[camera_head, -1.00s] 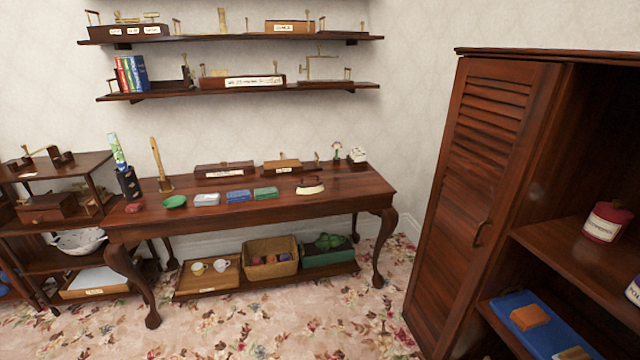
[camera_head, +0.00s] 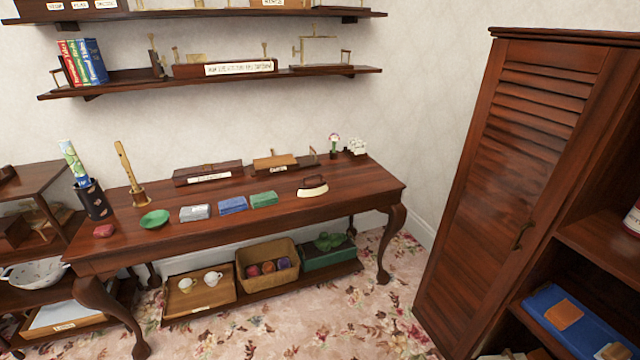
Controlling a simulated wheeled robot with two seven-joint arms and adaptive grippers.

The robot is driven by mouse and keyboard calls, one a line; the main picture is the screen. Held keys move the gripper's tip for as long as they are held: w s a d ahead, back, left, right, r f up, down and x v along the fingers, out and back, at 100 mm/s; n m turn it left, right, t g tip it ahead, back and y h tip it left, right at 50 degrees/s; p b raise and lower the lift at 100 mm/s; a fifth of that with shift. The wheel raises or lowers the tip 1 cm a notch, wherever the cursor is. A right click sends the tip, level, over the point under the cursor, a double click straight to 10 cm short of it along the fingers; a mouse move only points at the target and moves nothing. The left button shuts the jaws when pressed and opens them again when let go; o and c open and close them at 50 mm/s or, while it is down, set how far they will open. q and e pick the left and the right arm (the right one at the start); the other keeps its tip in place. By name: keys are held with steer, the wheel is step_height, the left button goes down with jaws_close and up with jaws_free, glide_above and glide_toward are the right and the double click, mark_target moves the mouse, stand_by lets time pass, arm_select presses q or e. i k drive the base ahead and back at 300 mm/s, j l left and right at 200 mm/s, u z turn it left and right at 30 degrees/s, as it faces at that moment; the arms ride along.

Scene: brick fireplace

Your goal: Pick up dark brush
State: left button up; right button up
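A dark-topped item with a pale lower part, which looks like the dark brush (camera_head: 313,182), lies on the wooden table (camera_head: 360,186). It is near the front edge, right of the middle, and nothing touches it. It is small in view, so its exact shape is hard to tell. Neither of my grippers is in view.
A tall cabinet (camera_head: 507,160) stands at right. Floral carpet lies clear in front.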

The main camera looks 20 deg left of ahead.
mark_target(314, 187)
steer(key=i+j+z, duration=0.1)
steer(key=j+z, duration=0.15)
steer(key=j, duration=0.35)
steer(key=i+j+z, duration=0.1)
steer(key=j+z, duration=0.15)
steer(key=j, duration=0.35)
